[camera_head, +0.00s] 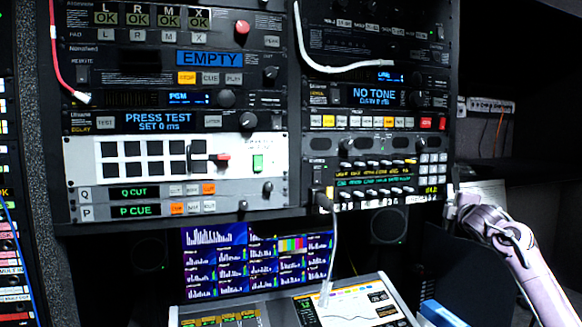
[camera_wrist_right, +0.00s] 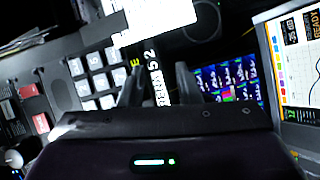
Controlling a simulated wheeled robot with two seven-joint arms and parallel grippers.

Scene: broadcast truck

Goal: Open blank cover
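No part in view is marked as a blank cover, and I cannot tell for certain which one it is. A white rack panel (camera_head: 80,157) at the left carries rows of black squares, a raised black piece (camera_head: 198,160) with a red tab (camera_head: 223,156) beside it, and a green switch (camera_head: 257,163). My right gripper (camera_head: 452,205) is at the right edge of the rack, far from that panel. In the right wrist view its two fingers (camera_wrist_right: 158,88) stand apart, with a lettered black strip showing between them; no grip on anything shows. My left gripper is out of view.
A grey keypad (camera_head: 432,165) is on the right rack, near my right gripper; it also shows in the right wrist view (camera_wrist_right: 92,80). Below are a monitor (camera_head: 215,262) and a tilted console (camera_head: 350,305). A pale cable (camera_head: 332,245) hangs before the monitor.

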